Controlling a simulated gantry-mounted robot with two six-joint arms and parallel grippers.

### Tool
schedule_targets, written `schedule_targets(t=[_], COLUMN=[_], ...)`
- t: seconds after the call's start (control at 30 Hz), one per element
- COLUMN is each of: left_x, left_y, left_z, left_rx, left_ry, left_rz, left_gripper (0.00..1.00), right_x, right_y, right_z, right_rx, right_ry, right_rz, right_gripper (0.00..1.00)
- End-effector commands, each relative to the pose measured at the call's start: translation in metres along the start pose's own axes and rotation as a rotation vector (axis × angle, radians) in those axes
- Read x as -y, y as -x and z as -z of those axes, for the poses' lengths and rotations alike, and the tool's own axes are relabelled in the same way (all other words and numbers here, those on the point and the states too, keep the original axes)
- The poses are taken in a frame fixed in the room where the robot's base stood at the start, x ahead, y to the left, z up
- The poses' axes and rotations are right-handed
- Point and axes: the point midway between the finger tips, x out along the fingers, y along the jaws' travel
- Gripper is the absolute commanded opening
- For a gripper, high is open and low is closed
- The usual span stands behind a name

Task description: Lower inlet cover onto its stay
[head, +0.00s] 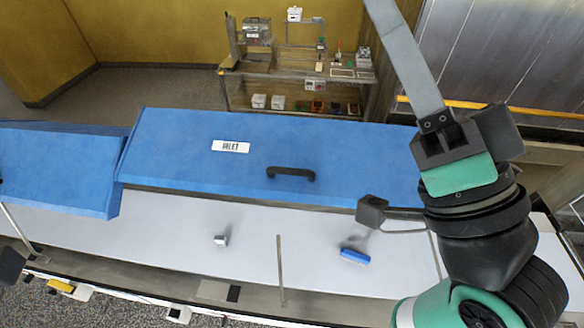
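The inlet cover (190,172) is a long blue panel across the middle of the head view. It has a white label reading INLET (230,146) and a black handle (290,173) near its front edge. A thin grey rod (281,270) stands in front of it, apart from the handle; I cannot tell whether it is the stay. My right arm rises at the right, in front of the cover's right end. My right gripper (455,140) is well right of the handle, with a long grey strip extending upward from it. Its opening is unclear. My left gripper is not recognisable in view.
A second blue cover (60,165) adjoins at the left. A blue-backed block (355,256) and a small grey-white piece (221,240) lie on the pale surface (150,230) in front. A cluttered shelf (300,75) stands behind. The space around the handle looks clear.

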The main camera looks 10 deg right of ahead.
Motion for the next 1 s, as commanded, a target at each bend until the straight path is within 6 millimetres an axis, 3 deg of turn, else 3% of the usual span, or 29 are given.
schedule_targets(t=[0.03, 0.1, 0.2, 0.3, 0.4, 0.63, 0.77, 1.0], left_x=[0.0, 0.0, 0.0, 0.0, 0.0, 0.0, 0.0, 0.0], left_y=[0.016, 0.031, 0.047, 0.057, 0.062, 0.061, 0.066, 0.063], left_z=[-0.015, -0.029, -0.044, -0.053, -0.058, -0.057, -0.061, -0.058], left_rx=[0.001, 0.001, 0.002, 0.002, 0.002, 0.001, 0.001, 0.001], left_ry=[0.0, 0.0, 0.0, 0.0, 0.0, 0.0, 0.0, 0.0], left_rz=[0.0, 0.0, 0.0, 0.0, 0.0, 0.0, 0.0, 0.0], left_gripper=[0.45, 0.45, 0.45, 0.45, 0.45, 0.45, 0.45, 0.45], right_x=[-0.043, -0.093, -0.15, -0.189, -0.208, -0.209, -0.213, -0.223], right_y=[0.019, 0.052, 0.106, 0.148, 0.169, 0.163, 0.148, 0.102], right_z=[-0.062, -0.135, -0.207, -0.245, -0.255, -0.254, -0.265, -0.291], right_rx=[0.134, 0.281, 0.39, 0.426, 0.421, 0.417, 0.418, 0.419], right_ry=[-0.244, -0.568, -0.83, -0.901, -0.905, -0.9, -0.9, -0.9], right_rz=[-0.057, -0.167, -0.32, -0.422, -0.471, -0.47, -0.469, -0.469], right_gripper=[0.34, 0.34, 0.34, 0.34, 0.34, 0.34, 0.34, 0.34])
